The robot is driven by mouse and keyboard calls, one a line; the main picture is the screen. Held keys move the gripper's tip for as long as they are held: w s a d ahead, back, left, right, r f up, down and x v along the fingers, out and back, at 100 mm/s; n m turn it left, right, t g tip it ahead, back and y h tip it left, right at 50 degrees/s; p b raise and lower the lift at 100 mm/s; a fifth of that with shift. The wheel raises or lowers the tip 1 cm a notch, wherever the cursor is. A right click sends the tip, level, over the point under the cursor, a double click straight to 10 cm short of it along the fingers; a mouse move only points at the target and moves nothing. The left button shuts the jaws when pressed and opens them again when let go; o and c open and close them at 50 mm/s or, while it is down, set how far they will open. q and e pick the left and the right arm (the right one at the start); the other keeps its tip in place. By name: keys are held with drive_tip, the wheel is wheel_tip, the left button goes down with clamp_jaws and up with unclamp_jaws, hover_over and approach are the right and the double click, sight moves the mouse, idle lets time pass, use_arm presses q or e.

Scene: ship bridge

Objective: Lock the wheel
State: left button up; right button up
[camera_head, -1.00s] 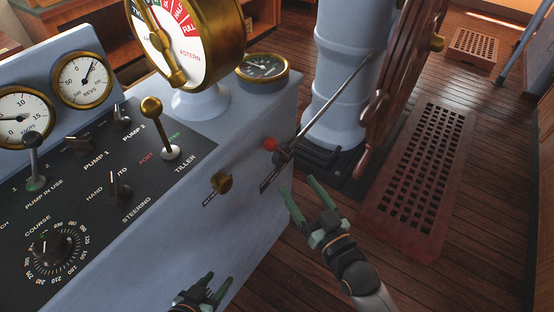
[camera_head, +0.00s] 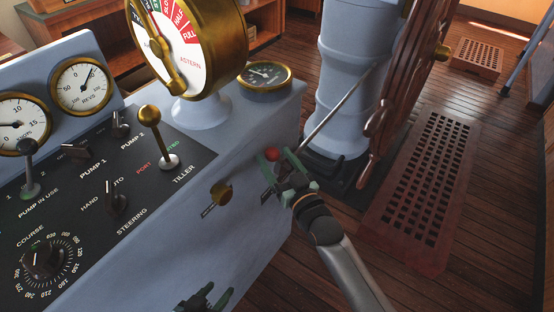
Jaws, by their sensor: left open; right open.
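The wooden ship's wheel (camera_head: 402,75) stands edge-on beside the pale blue pedestal (camera_head: 345,75). On the console's side face is a lever with a red knob (camera_head: 271,154), and a thin metal rod (camera_head: 330,117) runs from near it up toward the pedestal. My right gripper (camera_head: 280,175) is open at this lever, its green fingers apart on either side of the lever's dark part. Whether they touch it I cannot tell. The lever's lower part is mostly hidden by the gripper. My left gripper (camera_head: 208,298) is open and empty at the bottom edge, low by the console's side.
A brass knob (camera_head: 221,192) sticks out of the console side left of the lever. The console top carries a brass telegraph (camera_head: 183,45), gauges and a brass tiller lever (camera_head: 150,117). A wooden grating (camera_head: 425,190) lies on the floor at right.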

drive_tip(key=shift+c, duration=0.4)
clamp_jaws()
idle(0.9)
